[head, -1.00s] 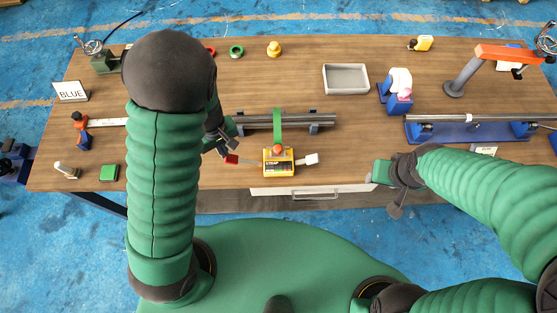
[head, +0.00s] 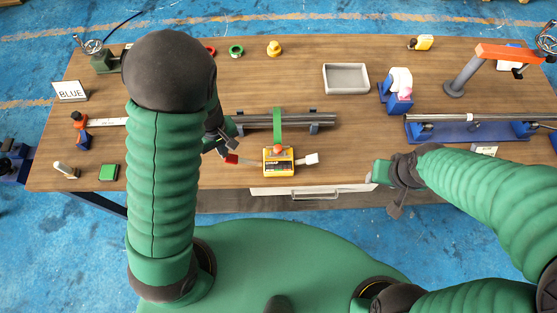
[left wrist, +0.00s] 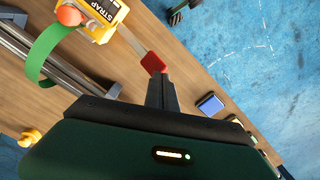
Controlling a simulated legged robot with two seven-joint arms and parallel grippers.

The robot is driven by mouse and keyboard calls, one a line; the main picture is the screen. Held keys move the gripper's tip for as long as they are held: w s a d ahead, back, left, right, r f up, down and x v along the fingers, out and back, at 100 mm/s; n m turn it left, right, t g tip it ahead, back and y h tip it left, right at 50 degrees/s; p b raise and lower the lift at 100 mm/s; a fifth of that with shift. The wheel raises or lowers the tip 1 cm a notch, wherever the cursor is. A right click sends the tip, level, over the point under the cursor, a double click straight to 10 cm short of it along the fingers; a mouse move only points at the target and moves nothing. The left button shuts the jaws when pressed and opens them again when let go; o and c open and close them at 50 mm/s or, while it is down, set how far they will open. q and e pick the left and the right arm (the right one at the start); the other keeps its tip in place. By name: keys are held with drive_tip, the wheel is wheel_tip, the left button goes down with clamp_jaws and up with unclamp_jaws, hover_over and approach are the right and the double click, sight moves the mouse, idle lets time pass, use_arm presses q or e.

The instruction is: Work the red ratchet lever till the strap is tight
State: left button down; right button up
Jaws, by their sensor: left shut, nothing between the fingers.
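The yellow strap box (head: 278,161), labelled STRAP, sits near the table's front edge with an orange knob on top. A green strap (head: 278,127) runs from it over dark bars. The red-tipped lever (head: 231,159) sticks out to the left; its red grip (left wrist: 153,63) also shows in the left wrist view. My left gripper (head: 225,145) is just behind the red grip. In the left wrist view its fingers (left wrist: 157,80) are shut and empty, tips right at the grip; contact is unclear. My right gripper (head: 377,175) is at the front edge, fingers not distinguishable.
A white-tipped handle (head: 311,159) sticks out on the box's right side. Dark bars on a blue stand (head: 314,124) lie behind the box. A grey tray (head: 346,79) stands farther back. A green block (head: 109,172) lies at the front left.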

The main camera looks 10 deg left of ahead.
use_arm(q)
drive_tip(key=shift+f+b, duration=1.95)
drive_tip(key=shift+f, duration=0.65)
wheel_tip(320, 180, up, 8)
drive_tip(key=p, duration=0.8)
drive_tip(key=shift+r, duration=0.1)
